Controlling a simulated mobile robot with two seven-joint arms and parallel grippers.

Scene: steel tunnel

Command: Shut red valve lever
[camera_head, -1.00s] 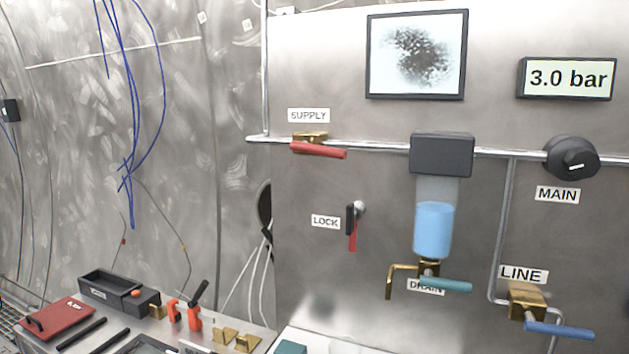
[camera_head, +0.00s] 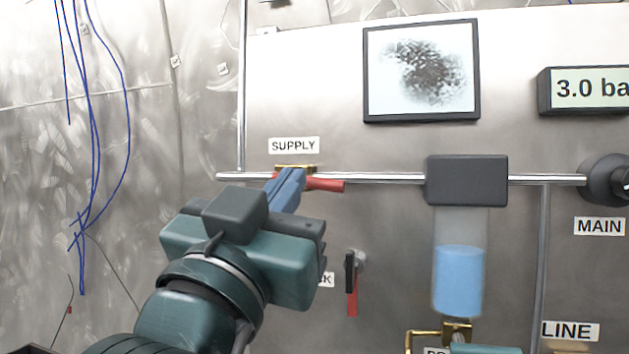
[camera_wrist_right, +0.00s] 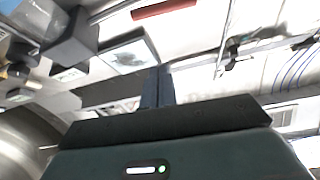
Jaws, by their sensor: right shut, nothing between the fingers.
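The red valve lever (camera_head: 326,185) under the SUPPLY label (camera_head: 294,146) points right, nearly along the pipe, from a brass valve body (camera_head: 297,167). My right gripper (camera_head: 291,175) is shut and empty, its blue fingertips overlapping the lever's left end in the head view. I cannot tell there whether they touch. In the right wrist view the closed fingers (camera_wrist_right: 157,72) stand apart from the red lever (camera_wrist_right: 165,9) in the picture. My left gripper is out of view.
A smaller red handle (camera_head: 352,303) hangs down beside the LOCK label, which my right gripper partly covers. A dark block (camera_head: 466,180) sits on the pipe above a blue-filled cylinder (camera_head: 459,282). The MAIN knob (camera_head: 612,181) is at the right edge. Blue cables (camera_head: 92,150) hang left.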

